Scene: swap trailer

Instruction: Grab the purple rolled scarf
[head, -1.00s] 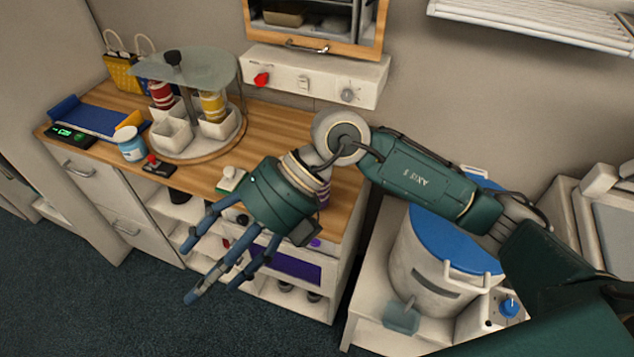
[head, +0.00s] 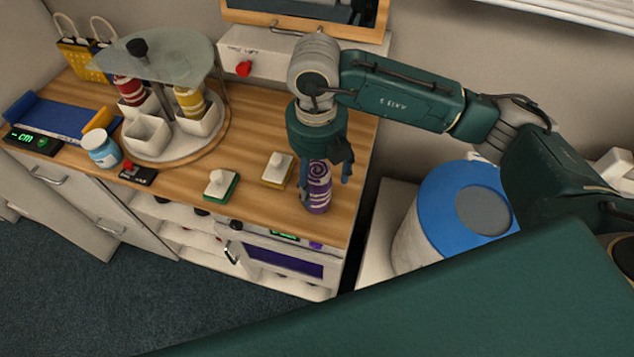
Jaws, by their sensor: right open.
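The purple rolled scarf (head: 319,187), with a pale spiral on it, stands upright on the wooden counter (head: 240,152) near its right end. My right gripper (head: 324,190) points down over the scarf. Its fingers are open, one at the scarf's left side and one to its right, and the palm hides the scarf's top. I cannot tell whether any finger touches it. My left gripper is not in view.
A round carousel (head: 214,140) holds a red roll (head: 131,91) and a yellow roll (head: 190,101) in white cups under a glass top. A green-based stamp (head: 221,186) and a yellow-based stamp (head: 277,169) stand left of the scarf. A blue-lidded drum (head: 440,205) is at right.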

